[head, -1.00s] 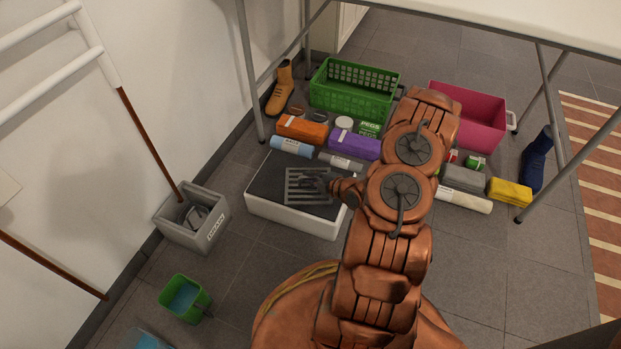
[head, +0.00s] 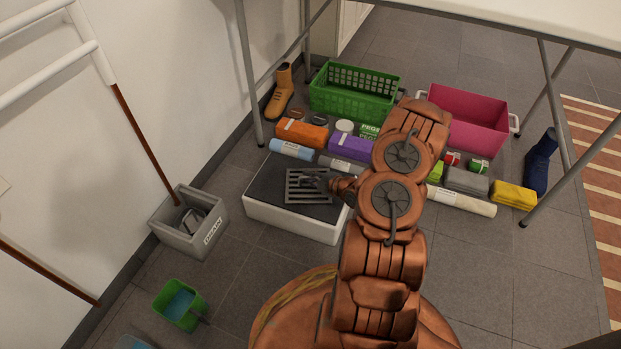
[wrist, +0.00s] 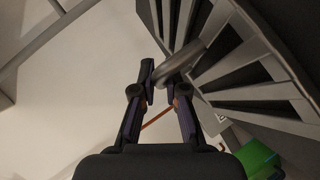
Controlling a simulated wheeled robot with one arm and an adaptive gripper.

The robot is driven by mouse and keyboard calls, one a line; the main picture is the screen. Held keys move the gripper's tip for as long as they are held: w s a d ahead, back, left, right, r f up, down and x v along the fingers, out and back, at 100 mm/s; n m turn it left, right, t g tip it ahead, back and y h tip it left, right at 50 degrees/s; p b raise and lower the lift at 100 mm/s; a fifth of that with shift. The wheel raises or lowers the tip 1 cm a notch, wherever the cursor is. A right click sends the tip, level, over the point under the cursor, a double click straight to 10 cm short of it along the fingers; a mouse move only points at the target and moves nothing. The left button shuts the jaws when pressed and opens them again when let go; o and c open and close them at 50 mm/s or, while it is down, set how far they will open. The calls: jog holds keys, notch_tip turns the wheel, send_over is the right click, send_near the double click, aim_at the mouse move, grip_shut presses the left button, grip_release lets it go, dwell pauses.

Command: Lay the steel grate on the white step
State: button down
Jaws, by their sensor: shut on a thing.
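The white step (head: 290,224) has a dark top and stands on the floor left of my arm in the head view. The steel grate (head: 295,187), a grey slotted square, is over the middle of that dark top and looks roughly level. I cannot tell whether it touches the top or hovers just above it. My gripper (head: 328,184) is at the grate's right side.
Behind the step lie a blue roll (head: 291,149), a grey roll (head: 342,163), an orange pack (head: 301,132) and a purple pack (head: 350,148). A grey drain bin (head: 190,241) stands left, a green scoop (head: 180,305) in front of it. Table legs (head: 250,75) rise behind.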

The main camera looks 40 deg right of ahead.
jog(key=c, duration=1.2)
grip_release()
